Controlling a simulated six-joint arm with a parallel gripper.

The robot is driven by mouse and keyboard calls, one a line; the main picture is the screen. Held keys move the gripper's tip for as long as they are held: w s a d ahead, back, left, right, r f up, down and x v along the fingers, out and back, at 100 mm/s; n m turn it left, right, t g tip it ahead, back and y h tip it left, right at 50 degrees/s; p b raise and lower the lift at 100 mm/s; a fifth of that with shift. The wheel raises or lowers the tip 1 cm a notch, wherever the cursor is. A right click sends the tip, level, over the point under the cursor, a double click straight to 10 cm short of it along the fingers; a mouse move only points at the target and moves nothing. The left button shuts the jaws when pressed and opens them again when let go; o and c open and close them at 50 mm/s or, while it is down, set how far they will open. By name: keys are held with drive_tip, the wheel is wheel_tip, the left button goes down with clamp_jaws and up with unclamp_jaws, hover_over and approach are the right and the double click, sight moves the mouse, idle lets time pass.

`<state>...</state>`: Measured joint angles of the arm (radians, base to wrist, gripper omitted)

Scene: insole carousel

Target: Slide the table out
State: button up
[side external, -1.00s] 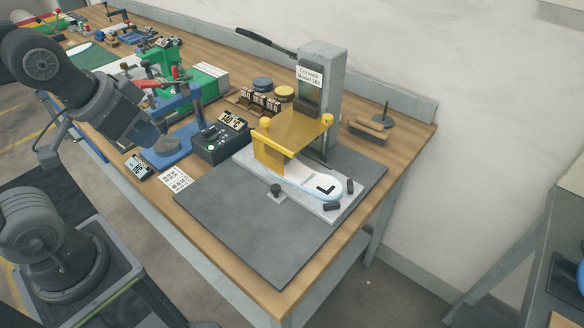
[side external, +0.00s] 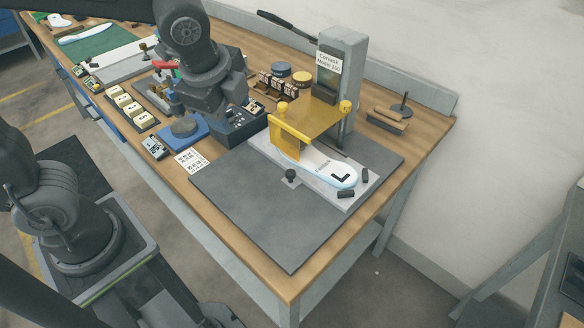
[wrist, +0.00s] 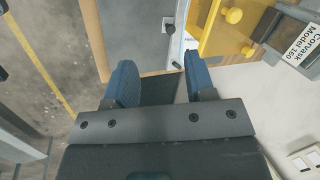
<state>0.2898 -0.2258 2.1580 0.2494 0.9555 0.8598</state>
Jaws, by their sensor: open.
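The light grey sliding table (side external: 322,192) sits at the foot of the hot-stamping press (side external: 342,75), on a dark grey mat. A white insole marked L (side external: 335,173) lies on it, its far end under the yellow guard (side external: 312,117). A small dark knob (side external: 290,175) stands on a bracket at the table's near left edge. The knob also shows near the top of the wrist view (wrist: 170,27). My gripper (wrist: 160,80) is open and empty, its blue fingers apart. It is left of the press and apart from the knob; its fingertips are unclear in the side view.
A dark control box (side external: 238,128) stands left of the press, below my wrist. Two dark stops (side external: 347,193) sit near the insole's toe. A wooden-handled item (side external: 388,118) lies at the right. The dark mat (side external: 270,225) in front is clear.

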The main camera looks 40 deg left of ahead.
sight(290, 173)
drive_tip(key=w+d+f+m+y, duration=0.2)
drive_tip(key=w+d+f+m, duration=0.5)
drive_tip(key=m, duration=0.5)
drive_tip(key=x, duration=0.8)
drive_tip(key=s+d+x, duration=0.1)
drive_tip(key=x, duration=0.3)
drive_tip(key=shift+f, duration=0.5)
drive_tip(key=shift+c, duration=0.4)
clamp_jaws()
